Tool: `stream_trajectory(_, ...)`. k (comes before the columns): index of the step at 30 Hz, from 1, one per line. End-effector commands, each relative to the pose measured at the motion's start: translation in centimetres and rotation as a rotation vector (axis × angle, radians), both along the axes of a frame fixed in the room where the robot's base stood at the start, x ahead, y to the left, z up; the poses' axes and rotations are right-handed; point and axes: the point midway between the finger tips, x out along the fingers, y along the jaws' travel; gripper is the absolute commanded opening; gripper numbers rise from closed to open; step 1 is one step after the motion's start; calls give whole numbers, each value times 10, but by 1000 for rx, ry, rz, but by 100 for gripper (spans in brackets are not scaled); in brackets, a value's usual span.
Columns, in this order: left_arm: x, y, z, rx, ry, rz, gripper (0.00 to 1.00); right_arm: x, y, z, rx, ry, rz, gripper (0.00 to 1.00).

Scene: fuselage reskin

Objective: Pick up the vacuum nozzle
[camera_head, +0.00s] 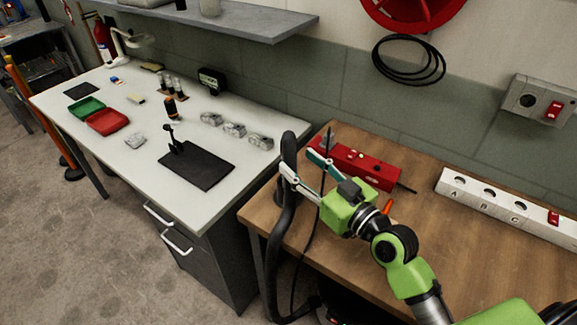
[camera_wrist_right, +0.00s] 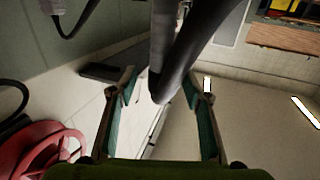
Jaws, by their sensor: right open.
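The vacuum nozzle (camera_head: 289,150) is a dark, upright tube at the left edge of the wooden bench, with a thick black hose hanging below it. My right gripper (camera_head: 298,163) is open at the nozzle, one finger on each side of it in the picture. In the right wrist view the dark nozzle (camera_wrist_right: 178,65) comes down between the two open fingers (camera_wrist_right: 160,88). I see a gap on each side, and I cannot tell whether a finger touches it. My left gripper is not in view.
A red box (camera_head: 365,167) lies on the wooden bench (camera_head: 420,215) behind my right gripper. A white labelled strip (camera_head: 505,205) is further right. A white table (camera_head: 110,185) with trays and a black mat (camera_head: 197,169) stands at left. A thin dark cable hangs by the gripper.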

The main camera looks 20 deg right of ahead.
Motion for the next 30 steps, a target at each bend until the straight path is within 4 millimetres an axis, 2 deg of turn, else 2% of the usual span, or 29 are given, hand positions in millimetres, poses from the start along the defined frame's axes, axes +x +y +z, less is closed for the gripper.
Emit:
stream_trajectory(1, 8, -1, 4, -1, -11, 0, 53, 4, 1, 3, 3, -1, 0, 45)
stream_trajectory(4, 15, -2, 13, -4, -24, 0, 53, 18, 7, 8, 5, -1, 0, 45)
stream_trajectory(10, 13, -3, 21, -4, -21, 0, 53, 43, 16, 7, 3, 0, 0, 45)
stream_trajectory(19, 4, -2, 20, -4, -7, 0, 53, 48, 18, 5, 0, 0, 0, 45)
stream_trajectory(20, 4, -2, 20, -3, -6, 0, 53, 48, 18, 5, 0, 0, 0, 39)
stream_trajectory(24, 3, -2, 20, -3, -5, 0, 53, 48, 18, 5, 0, 0, 0, 3)
stream_trajectory(25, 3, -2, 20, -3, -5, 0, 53, 48, 18, 5, 0, 0, 0, 0)
stream_trajectory(30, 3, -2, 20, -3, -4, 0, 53, 48, 18, 6, 0, -1, 0, 0)
